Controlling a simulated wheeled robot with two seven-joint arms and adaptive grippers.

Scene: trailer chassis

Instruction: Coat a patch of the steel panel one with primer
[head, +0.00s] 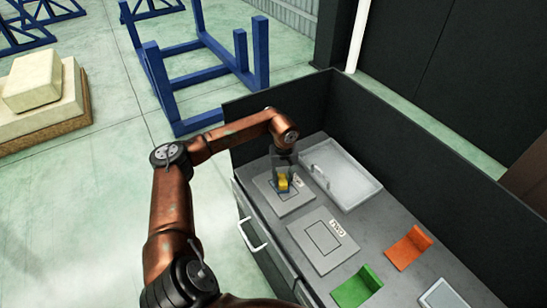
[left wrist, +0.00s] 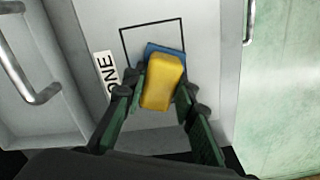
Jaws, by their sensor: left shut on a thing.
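Steel panel one (head: 294,204) is a light grey plate on the bench, and it also fills the middle of the left wrist view (left wrist: 205,45). Its label (left wrist: 106,76) reads ONE, beside a dark square outline (left wrist: 150,24). My left gripper (head: 283,180) is over this panel, shut on a yellow block (left wrist: 163,80) with a blue part (left wrist: 155,47) at its far end. The block lies over the lower part of the outline. I cannot tell whether it touches the panel. No coated area is clearly visible. My right gripper is not in view.
A second plate (head: 310,228) labelled TWO lies nearer. A shallow grey tray (head: 350,178) is behind panel one, with a pale handle (head: 319,176). An orange piece (head: 408,247), a green piece (head: 357,288) and a pale tray (head: 441,294) stand right. Dark walls edge the bench's back.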

